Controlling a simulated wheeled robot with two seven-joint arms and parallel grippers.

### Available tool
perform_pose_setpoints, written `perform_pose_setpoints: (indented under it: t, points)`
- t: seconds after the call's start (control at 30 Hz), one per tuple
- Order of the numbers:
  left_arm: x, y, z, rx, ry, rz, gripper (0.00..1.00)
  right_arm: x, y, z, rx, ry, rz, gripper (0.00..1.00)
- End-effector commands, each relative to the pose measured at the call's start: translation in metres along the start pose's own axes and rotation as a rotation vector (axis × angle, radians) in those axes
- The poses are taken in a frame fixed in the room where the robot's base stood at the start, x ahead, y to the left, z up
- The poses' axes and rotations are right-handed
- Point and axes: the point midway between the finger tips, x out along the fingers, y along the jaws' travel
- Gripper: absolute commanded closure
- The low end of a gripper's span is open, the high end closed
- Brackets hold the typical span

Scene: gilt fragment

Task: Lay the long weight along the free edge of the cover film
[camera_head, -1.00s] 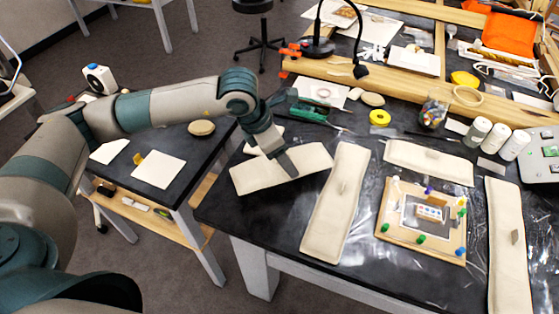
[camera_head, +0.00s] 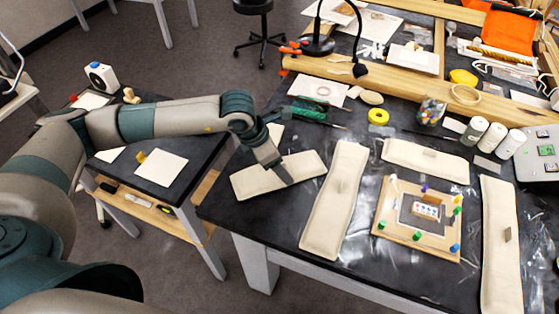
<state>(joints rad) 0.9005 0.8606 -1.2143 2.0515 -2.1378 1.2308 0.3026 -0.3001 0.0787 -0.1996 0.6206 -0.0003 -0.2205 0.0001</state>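A long, flat cream weight (camera_head: 252,184) is at the left part of the black table, under my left gripper (camera_head: 284,175). The gripper's dark fingers point down at the weight's middle and appear shut on its grip, which they hide. I cannot tell whether the weight touches the table. The clear cover film (camera_head: 368,243) shows as glossy creases around and over a wooden board (camera_head: 397,240) with coloured pegs. Similar cream weights lie left of the board (camera_head: 325,222), behind it (camera_head: 408,155) and right of it (camera_head: 500,265). The film's exact edges are hard to see. My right gripper is out of view.
A green-handled tool (camera_head: 307,113), a yellow tape roll (camera_head: 378,116), a glass of coloured pieces (camera_head: 431,111) and several white bottles (camera_head: 495,137) stand behind. A wooden beam (camera_head: 400,84) crosses the back. The table strip in front of the board is clear of weights.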

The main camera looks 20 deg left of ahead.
Motion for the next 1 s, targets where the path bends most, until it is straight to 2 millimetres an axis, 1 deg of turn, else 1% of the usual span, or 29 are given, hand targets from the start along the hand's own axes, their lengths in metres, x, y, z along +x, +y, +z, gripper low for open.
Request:
perform_pose_setpoints:
  t: [0.33,0.37,0.4,0.43,0.73,0.9,1.0]
  points:
    - [0.003,0.000,0.000,0.001,-0.003,0.000,0.72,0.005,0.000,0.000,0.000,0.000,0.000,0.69]
    - [0.003,0.000,-0.001,0.000,-0.001,0.000,0.35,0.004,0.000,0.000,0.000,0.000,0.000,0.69]
    - [0.002,0.000,0.000,0.000,-0.001,0.000,0.25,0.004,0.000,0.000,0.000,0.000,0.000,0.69]
    - [0.002,0.000,0.000,0.000,-0.001,0.000,0.18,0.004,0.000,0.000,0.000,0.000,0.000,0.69]
    - [0.002,0.000,0.000,0.000,-0.001,0.000,0.18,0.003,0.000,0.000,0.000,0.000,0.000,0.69]
    - [-0.002,0.000,0.001,0.000,-0.001,0.000,0.18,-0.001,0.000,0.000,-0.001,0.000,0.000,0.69]
    - [-0.009,0.000,0.001,0.001,-0.003,0.001,0.18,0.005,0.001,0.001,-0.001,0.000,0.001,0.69]
